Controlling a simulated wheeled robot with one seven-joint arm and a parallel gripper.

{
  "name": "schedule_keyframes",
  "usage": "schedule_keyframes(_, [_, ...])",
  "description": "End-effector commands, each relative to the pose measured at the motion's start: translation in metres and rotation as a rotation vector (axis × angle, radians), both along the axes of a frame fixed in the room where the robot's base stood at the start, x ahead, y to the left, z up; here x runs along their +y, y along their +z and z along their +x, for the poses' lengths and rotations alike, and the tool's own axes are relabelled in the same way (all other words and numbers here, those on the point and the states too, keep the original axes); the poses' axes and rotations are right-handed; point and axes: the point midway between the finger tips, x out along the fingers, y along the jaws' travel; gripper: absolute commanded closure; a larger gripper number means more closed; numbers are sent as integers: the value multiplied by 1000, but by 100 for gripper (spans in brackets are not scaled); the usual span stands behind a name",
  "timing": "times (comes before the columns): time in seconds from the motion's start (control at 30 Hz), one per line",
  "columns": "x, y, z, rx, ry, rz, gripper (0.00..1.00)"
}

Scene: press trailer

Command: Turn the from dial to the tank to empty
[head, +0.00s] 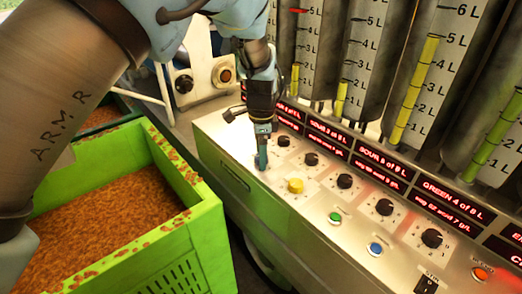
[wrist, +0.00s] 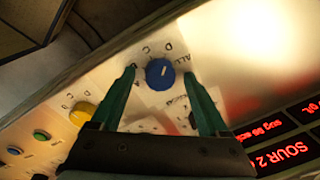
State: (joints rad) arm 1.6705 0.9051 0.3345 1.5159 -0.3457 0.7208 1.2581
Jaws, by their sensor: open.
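A blue dial (wrist: 160,73) with a white pointer mark sits on the panel in the wrist view. Letters C, D and ALL stand around it, and the mark points roughly toward D. A yellow dial (wrist: 82,113) with its own letters is to its lower left; it also shows in the head view (head: 295,186). I cannot read which is labelled from. My gripper (wrist: 161,78) is open, its green fingers on either side of the blue dial; contact is unclear. In the head view my gripper (head: 262,158) reaches down to the panel and hides the blue dial.
Several black knobs (head: 344,181) line the panel (head: 270,205) below red displays (head: 385,160). Green (head: 335,218), blue (head: 375,249) and orange (head: 480,274) buttons are nearer. Graduated tanks (head: 413,88) stand behind, at differing levels. A green crate (head: 190,225) stands left.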

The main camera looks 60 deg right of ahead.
Motion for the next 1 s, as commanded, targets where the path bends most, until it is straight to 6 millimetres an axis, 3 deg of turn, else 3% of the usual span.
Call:
schedule_keyframes(0.23, [0,-1,0,0,0,0,23])
schedule_keyframes(0.9, [0,0,0,0,0,0,98])
schedule_keyframes(1.0, [0,0,0,0,0,0,100])
